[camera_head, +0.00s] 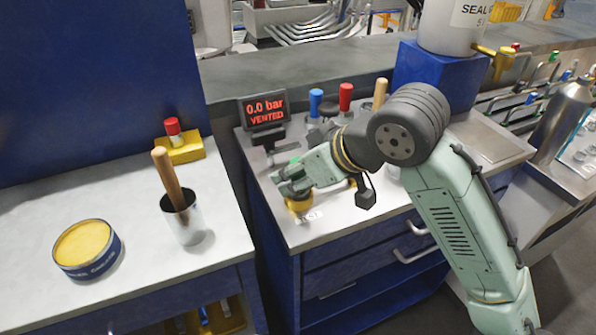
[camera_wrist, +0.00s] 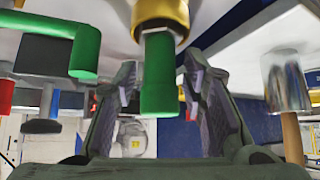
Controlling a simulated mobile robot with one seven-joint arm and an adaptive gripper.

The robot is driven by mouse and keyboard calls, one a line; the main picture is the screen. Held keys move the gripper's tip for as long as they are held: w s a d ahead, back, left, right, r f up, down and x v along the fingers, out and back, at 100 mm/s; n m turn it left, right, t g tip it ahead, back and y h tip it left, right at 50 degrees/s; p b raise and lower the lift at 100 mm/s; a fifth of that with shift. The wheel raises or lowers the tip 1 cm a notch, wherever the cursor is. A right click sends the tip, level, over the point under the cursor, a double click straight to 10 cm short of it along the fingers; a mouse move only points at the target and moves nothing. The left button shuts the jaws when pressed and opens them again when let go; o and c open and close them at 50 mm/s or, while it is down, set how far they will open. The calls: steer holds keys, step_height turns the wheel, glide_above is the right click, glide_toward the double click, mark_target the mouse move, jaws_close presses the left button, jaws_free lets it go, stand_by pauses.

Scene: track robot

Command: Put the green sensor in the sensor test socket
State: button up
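The green sensor (camera_wrist: 158,75) is a green cylinder in the middle of the wrist view. Its far end meets a yellow ring-shaped holder (camera_wrist: 181,12), which also shows in the head view as a yellow base (camera_head: 299,204) under my gripper. My gripper (camera_head: 287,180) is over that base at the near left of the bench. In the wrist view its fingers (camera_wrist: 160,82) stand on both sides of the sensor, with narrow gaps visible. My gripper hides most of the sensor in the head view. I cannot tell which fixture is the sensor test socket.
A green bent bar (camera_wrist: 60,40) is close beside my gripper in the wrist view. The left bench holds a metal cup (camera_head: 187,222) and a yellow-topped tin (camera_head: 86,248).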

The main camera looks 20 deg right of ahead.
steer(key=shift+o, duration=0.2)
steer(key=shift+r, duration=0.1)
steer(key=shift+r+p, duration=0.25)
steer(key=shift+p, duration=0.05)
steer(key=b+v, duration=0.1)
steer(key=v, duration=1.1)
steer(key=shift+b, duration=0.4)
steer(key=shift+o, duration=0.2)
steer(key=shift+d, duration=0.1)
